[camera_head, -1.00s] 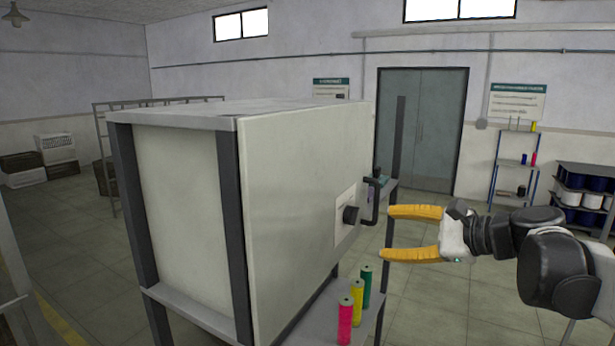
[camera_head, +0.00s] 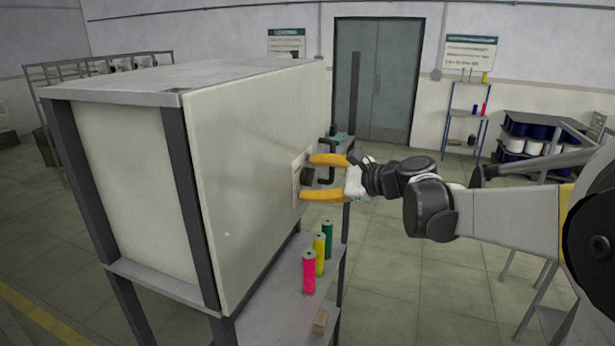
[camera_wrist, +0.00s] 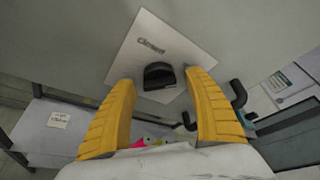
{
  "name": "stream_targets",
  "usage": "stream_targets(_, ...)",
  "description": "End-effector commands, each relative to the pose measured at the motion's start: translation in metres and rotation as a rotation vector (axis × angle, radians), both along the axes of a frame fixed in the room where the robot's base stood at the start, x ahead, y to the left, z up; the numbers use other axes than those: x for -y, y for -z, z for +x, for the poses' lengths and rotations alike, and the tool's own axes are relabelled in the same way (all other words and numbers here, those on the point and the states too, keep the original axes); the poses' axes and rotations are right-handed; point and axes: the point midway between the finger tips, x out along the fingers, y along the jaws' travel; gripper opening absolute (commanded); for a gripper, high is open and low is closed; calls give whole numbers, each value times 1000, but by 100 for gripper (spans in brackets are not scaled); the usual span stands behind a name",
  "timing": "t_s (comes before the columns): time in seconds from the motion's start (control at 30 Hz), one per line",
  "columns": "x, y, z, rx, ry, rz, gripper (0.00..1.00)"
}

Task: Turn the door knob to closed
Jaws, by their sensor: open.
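The black door knob (camera_head: 307,175) sits on a pale square plate (camera_head: 297,182) on the cabinet's door (camera_head: 250,150). In the wrist view the knob (camera_wrist: 159,77) has a rounded grip with a flat lower face, and the plate (camera_wrist: 150,45) carries one dark printed word above it, too small to read surely. My gripper (camera_wrist: 160,78) is open, with a yellow finger on each side of the knob and visible gaps between. In the head view my gripper (camera_head: 309,178) reaches the door from the right.
A black bent handle (camera_wrist: 238,93) is close beside the right finger. Pink (camera_head: 308,272), yellow (camera_head: 319,255) and green (camera_head: 328,239) thread spools stand on the shelf (camera_head: 270,300) below.

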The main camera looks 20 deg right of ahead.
Motion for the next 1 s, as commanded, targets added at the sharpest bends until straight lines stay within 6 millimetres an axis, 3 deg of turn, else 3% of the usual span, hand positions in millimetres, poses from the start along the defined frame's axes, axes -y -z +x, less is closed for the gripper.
stream_targets(0.17,0,0,0,0,0,0,61)
stream_targets(0.33,0,0,0,0,0,0,11)
stream_targets(0.37,0,0,0,0,0,0,8)
stream_targets(0.77,0,1,0,24,0,-19,8)
stream_targets(1.0,0,3,0,123,1,-90,8)
